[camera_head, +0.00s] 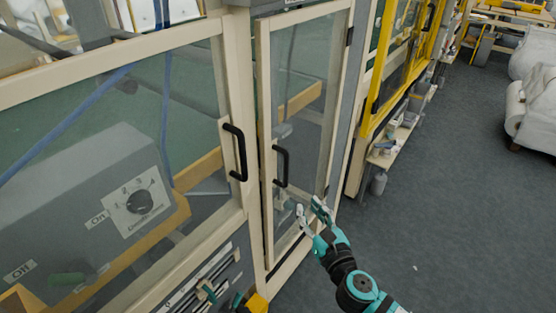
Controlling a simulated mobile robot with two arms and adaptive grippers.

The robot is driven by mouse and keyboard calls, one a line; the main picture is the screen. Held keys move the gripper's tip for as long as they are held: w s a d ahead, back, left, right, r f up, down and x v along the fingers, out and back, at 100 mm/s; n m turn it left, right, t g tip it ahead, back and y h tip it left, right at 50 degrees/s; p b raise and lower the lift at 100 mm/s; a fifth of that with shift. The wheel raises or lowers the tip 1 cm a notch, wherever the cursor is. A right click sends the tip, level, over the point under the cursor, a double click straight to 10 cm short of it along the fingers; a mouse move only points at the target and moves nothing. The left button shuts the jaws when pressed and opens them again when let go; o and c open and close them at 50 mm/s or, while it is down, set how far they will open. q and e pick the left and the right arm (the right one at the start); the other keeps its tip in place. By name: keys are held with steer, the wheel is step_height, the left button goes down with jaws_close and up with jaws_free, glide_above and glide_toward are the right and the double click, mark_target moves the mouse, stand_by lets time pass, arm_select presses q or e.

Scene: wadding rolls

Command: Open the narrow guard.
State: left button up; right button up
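The narrow guard (266,120) is a tall, cream-framed door with a clear pane in the middle of the head view. Its black bar handle (281,166) is on its left side, and a dark hinge shows at its upper right edge. I cannot tell whether it is fully closed or slightly ajar. My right gripper (310,211) is open and empty. It shows in front of the guard's lower part, below and right of the handle, apart from it. Teal parts of my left gripper (222,296) show at the bottom edge; the rest is cut off.
A wider cream-framed guard with its own black handle (235,152) is on the left, with a grey box and dial (139,202) behind its pane. A yellow-framed guard (376,90) and a low shelf stand beyond on the right. The grey floor (450,200) at right is clear.

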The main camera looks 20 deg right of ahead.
steer(key=p, duration=0.1)
glide_toward(287, 171)
steer(key=w, duration=1.1)
steer(key=shift+a, duration=0.35)
arm_select(q)
steer(key=shift+s+r, duration=0.3)
steer(key=shift+r, duration=0.5)
arm_select(e)
steer(key=shift+s, duration=0.1)
arm_select(q)
steer(key=shift+s, duration=0.15)
arm_select(e)
jaws_close()
